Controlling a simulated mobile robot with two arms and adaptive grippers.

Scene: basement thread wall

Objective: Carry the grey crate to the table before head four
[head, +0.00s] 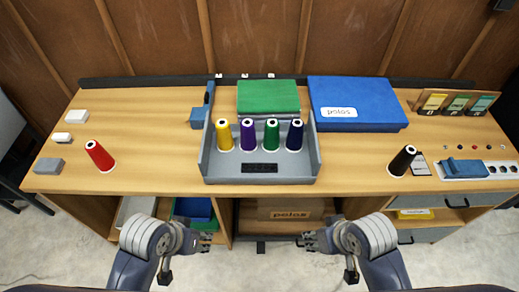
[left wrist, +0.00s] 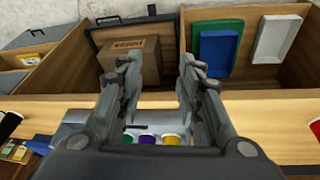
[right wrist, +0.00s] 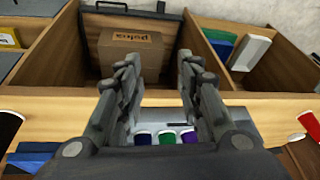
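The grey crate (head: 220,171) stands on the wooden workbench (head: 130,178), near the middle of its front edge. It holds a yellow cone (head: 224,138), a purple cone (head: 248,137), a green cone (head: 271,137) and a navy cone (head: 294,138), all upright. My left gripper (head: 206,241) and right gripper (head: 306,241) are in front of the bench, below its top and apart from the crate. Both are open and empty: their fingers are spread in the left wrist view (left wrist: 155,85) and right wrist view (right wrist: 160,85). I cannot make out a table before head four.
A red cone (head: 99,156) stands left and a black cone (head: 402,161) right of the crate. A green block (head: 268,96) and a blue box (head: 357,104) lie behind it. Below are open shelves with a cardboard box (head: 291,210).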

